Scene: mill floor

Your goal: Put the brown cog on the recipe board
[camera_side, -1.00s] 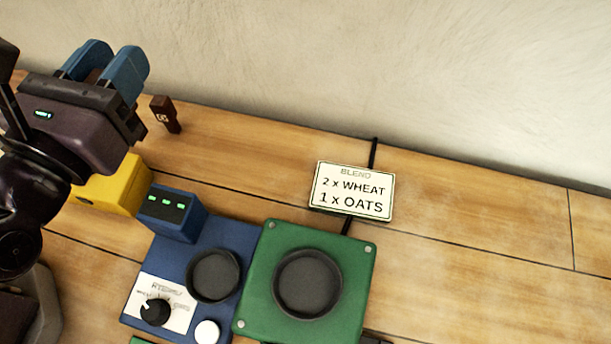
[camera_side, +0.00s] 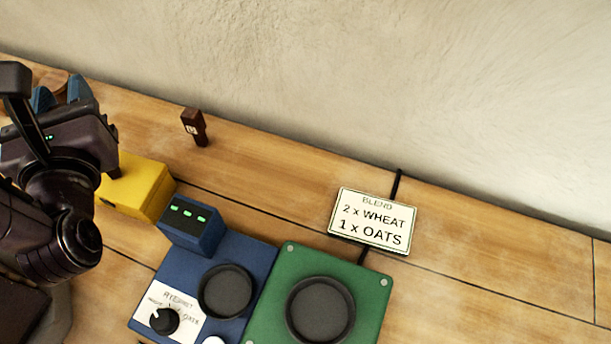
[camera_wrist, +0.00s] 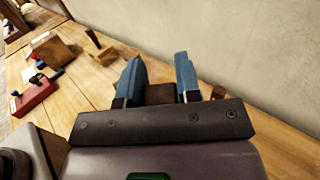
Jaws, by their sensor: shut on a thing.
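My gripper (camera_side: 57,92) is at the left edge of the side view, its blue fingers partly hidden behind my wrist. In the wrist view my gripper (camera_wrist: 160,85) is shut on a brown piece (camera_wrist: 160,94). This looks like the brown cog, but its teeth cannot be made out. A bit of it also shows in the side view (camera_side: 53,82). A white sign (camera_side: 373,220) reads "BLEND, 2 x WHEAT, 1 x OATS" and looks like the recipe board.
A yellow block (camera_side: 146,190), a blue panel (camera_side: 205,265) with a dial and a green plate (camera_side: 372,290) with a round dark cup stand in front. A small dark brown post (camera_side: 194,127) is behind. The wrist view shows a red box (camera_wrist: 35,97) and a wooden block (camera_wrist: 55,50).

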